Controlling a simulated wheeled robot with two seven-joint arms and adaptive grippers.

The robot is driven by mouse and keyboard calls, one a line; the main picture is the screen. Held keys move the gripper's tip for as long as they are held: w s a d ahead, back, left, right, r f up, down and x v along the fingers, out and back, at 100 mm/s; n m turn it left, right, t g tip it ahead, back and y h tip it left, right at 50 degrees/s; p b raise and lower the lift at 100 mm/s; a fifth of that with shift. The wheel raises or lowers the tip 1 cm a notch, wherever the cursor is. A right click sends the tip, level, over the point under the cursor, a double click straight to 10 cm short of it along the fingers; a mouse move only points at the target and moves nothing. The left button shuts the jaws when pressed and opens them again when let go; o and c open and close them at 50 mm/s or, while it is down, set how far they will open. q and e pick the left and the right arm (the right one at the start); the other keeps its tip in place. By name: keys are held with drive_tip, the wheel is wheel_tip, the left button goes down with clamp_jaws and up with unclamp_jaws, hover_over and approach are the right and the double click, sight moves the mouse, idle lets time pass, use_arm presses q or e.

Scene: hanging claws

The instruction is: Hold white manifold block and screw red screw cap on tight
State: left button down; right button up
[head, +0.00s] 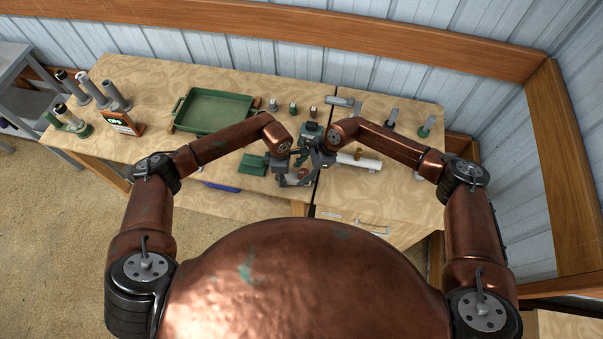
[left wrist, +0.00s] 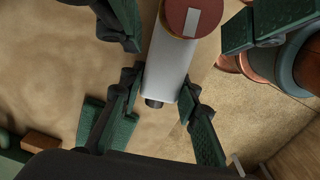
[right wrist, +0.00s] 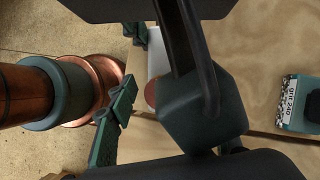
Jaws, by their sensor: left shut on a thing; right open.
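The white manifold block (left wrist: 168,68) is held between the green-padded fingers of my left gripper (left wrist: 160,125). The red screw cap (left wrist: 192,17), with a pale stripe on top, sits at the block's end; I cannot tell how tight it is. In the head view the cap (head: 303,172) shows small beside my left gripper (head: 283,172). My right gripper (head: 316,158) is open, its fingers spread on either side of the cap. In the right wrist view the cap (right wrist: 150,95) and block (right wrist: 155,62) are partly hidden by a finger of my right gripper (right wrist: 160,105).
A green tray (head: 215,110) lies on the table (head: 160,75). A teal block labelled "GRIT 240" (right wrist: 300,105) is near my right gripper. A white cylinder (head: 368,163) lies to the right.

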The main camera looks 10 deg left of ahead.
use_arm(q)
drive_tip(key=shift+a+f, duration=0.1)
use_arm(e)
drive_tip(key=shift+w+r, duration=0.1)
drive_tip(key=shift+r, duration=0.15)
drive_tip(key=shift+d+r, duration=0.1)
drive_tip(key=shift+r, duration=0.15)
use_arm(q)
drive_tip(key=shift+a, duration=0.1)
use_arm(e)
drive_tip(key=v, duration=1.1)
drive_tip(key=shift+d, duration=0.2)
use_arm(q)
drive_tip(key=c, duration=1.4)
unclamp_jaws()
wheel_tip(320, 180, up, 12)
drive_tip(key=shift+f, duration=0.1)
